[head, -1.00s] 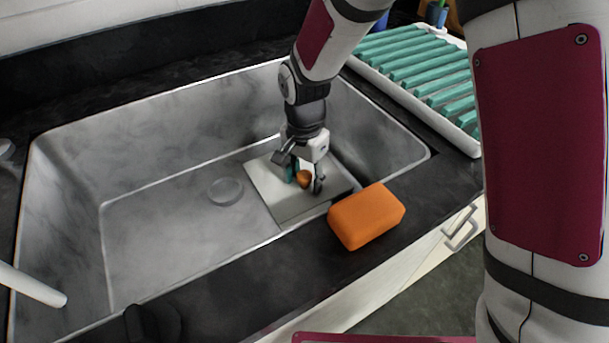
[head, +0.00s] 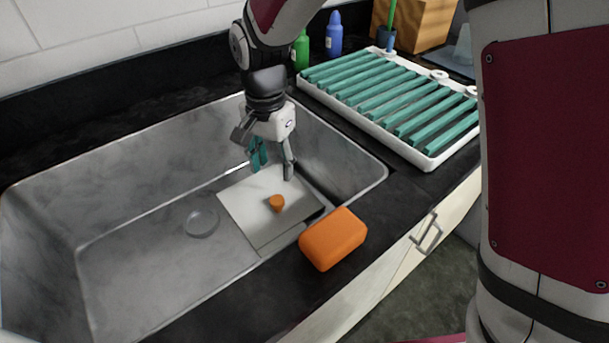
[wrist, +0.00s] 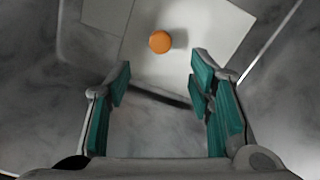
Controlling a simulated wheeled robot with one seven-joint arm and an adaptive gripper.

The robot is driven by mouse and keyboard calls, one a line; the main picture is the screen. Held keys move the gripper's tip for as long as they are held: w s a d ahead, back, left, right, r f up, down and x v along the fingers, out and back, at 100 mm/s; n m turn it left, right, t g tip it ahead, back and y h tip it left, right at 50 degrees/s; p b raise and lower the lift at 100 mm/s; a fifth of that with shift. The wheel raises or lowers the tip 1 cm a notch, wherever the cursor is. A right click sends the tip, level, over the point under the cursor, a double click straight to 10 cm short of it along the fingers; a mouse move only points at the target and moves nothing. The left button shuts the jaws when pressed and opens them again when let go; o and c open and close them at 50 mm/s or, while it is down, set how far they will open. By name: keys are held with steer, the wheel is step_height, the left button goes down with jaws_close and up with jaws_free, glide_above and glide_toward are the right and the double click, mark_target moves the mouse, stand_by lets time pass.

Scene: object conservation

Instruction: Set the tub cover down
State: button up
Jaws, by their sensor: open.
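The tub cover (head: 243,205) is a flat pale panel with a small orange knob (head: 276,203) on top. It lies in the right part of the sink (head: 140,262); whether it sits fully flat I cannot tell. My gripper (head: 273,170) is open and empty, above and behind the knob, apart from it. In the wrist view the knob (wrist: 160,42) is beyond the teal-padded fingertips, and the cover (wrist: 205,22) spreads around it. What lies under the cover is hidden.
An orange sponge-like block (head: 333,239) lies on the dark front counter beside the sink. A white drying rack (head: 436,162) with teal slats stands at the right. Green (head: 301,50) and blue (head: 334,35) bottles stand behind. The sink's left part is clear apart from its drain (head: 202,222).

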steer(key=shift+d+r, duration=0.1)
steer(key=shift+r, duration=0.05)
steer(key=s+d+r+n, duration=0.3)
steer(key=s+d+r, duration=0.85)
steer(key=d, duration=0.35)
steer(key=s+d+n, duration=0.1)
steer(key=s+d, duration=0.2)
steer(key=s, duration=0.5)
steer(key=s+d+n+t, duration=0.1)
steer(key=s+d, duration=0.3)
steer(key=s, duration=0.5)
steer(key=shift+s+d+r+n, duration=0.15)
steer(key=shift+s+r+n, duration=0.25)
steer(key=shift+n, duration=0.4)
steer(key=shift+w, duration=0.1)
step_height(320, 180, up, 20)
steer(key=t+p, duration=0.3)
steer(key=p, duration=1.4)
steer(key=shift+f+p, duration=0.25)
steer(key=shift+p, duration=0.1)
